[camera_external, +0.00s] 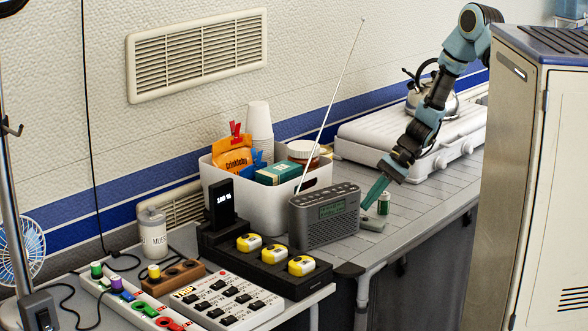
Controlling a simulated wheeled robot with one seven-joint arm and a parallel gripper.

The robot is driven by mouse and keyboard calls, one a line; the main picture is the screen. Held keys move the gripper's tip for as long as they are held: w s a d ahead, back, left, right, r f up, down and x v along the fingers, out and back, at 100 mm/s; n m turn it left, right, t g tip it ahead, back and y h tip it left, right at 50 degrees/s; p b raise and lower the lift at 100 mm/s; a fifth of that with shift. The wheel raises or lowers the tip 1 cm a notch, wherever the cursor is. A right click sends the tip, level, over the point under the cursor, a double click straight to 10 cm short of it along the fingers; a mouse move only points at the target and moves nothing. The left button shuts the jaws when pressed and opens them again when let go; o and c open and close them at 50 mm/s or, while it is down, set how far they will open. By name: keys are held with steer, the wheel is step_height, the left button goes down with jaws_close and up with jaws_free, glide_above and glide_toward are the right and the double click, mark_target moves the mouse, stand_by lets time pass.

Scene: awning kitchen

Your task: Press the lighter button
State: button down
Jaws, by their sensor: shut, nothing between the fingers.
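I cannot make out for certain which thing is the lighter, and no button on it can be told at this size. A small green cylinder with a pale band (384,204) stands upright on the tiled counter, just right of my gripper.
The radio (323,215) with a raised antenna and a white bin (225,198) stand left of my gripper. A white stove (365,146) with a kettle (437,96) is behind my arm. A tall cabinet (522,180) stands at the right. Tiled counter (428,193) right of the cylinder is clear.

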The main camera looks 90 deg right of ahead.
step_height(320, 180, up, 5)
steer(key=p, duration=0.3)
steer(key=shift+r, duration=0.1)
steer(key=shift+d, duration=0.1)
steer(key=w+d+r+g+h+b, duration=0.1)
steer(key=w+d+r+h+b, duration=0.1)
steer(key=w+d, duration=0.2)
steer(key=w+a+r+n, duration=0.1)
steer(key=a+r+n+g+h+b, duration=0.1)
steer(key=r, duration=0.1)
steer(key=w+a+r+b, duration=0.1)
steer(key=shift+w+a+r+n+h, duration=0.25)
steer(key=shift+w+a+n+h, duration=0.1)
steer(key=shift+a+n+h, duration=0.05)
steer(key=s+a+r+n+g+h+p, duration=0.1)
steer(key=s+a+r+n, duration=0.1)
steer(key=a+n, duration=0.7)
steer(key=s+a+r+n+g+p, duration=0.15)
steer(key=a+n, duration=0.25)
steer(key=a, duration=0.9)
steer(key=s+a+n+g+p, duration=0.1)
steer(key=s+a+n, duration=0.3)
steer(key=s+a, duration=0.4)
steer(key=shift+f+n+g, duration=0.2)
steer(key=shift+n+g, duration=0.1)
steer(key=shift+g, duration=0.25)
